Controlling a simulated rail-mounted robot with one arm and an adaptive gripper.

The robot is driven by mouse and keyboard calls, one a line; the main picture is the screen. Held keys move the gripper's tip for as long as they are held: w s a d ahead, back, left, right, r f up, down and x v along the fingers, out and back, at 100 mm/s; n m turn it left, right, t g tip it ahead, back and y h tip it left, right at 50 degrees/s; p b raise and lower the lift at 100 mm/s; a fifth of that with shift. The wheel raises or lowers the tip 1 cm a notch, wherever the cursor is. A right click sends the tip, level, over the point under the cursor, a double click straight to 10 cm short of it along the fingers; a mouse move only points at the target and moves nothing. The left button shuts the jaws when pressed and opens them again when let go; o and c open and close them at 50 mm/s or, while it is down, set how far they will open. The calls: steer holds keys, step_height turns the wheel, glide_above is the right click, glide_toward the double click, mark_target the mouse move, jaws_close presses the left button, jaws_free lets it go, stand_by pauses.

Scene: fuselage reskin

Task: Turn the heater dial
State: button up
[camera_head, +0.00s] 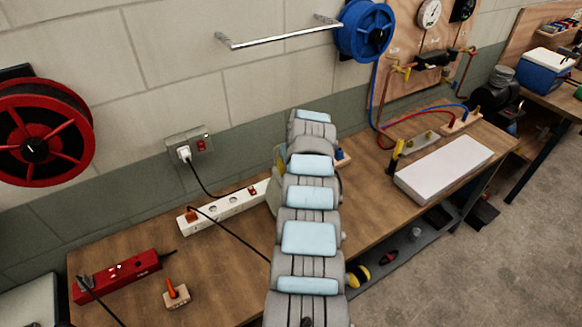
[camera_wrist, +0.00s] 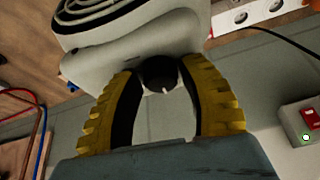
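In the wrist view, a cream-coloured heater (camera_wrist: 165,35) with a dark coil on its top shows above my gripper. Its round black dial (camera_wrist: 157,74) has a short white mark pointing down in the picture. My gripper (camera_wrist: 159,78) has two yellow ribbed fingers whose tips flank the dial closely on both sides. I cannot tell whether they press on it. In the head view, my grey and blue arm covers most of the heater, and only a beige edge (camera_head: 276,185) shows left of it.
A white power strip (camera_head: 225,209) lies on the wooden bench left of the arm. A red power strip (camera_head: 118,277) and a small orange-switched block (camera_head: 176,294) are further left. A white box (camera_head: 444,169) and red and blue hoses stand right. Cables cross the bench.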

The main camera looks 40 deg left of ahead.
steer(key=shift+r, duration=0.15)
steer(key=v, duration=1.1)
steer(key=shift+d+r, duration=0.2)
steer(key=shift+r, duration=0.15)
steer(key=shift+s, duration=0.1)
stand_by(0.3)
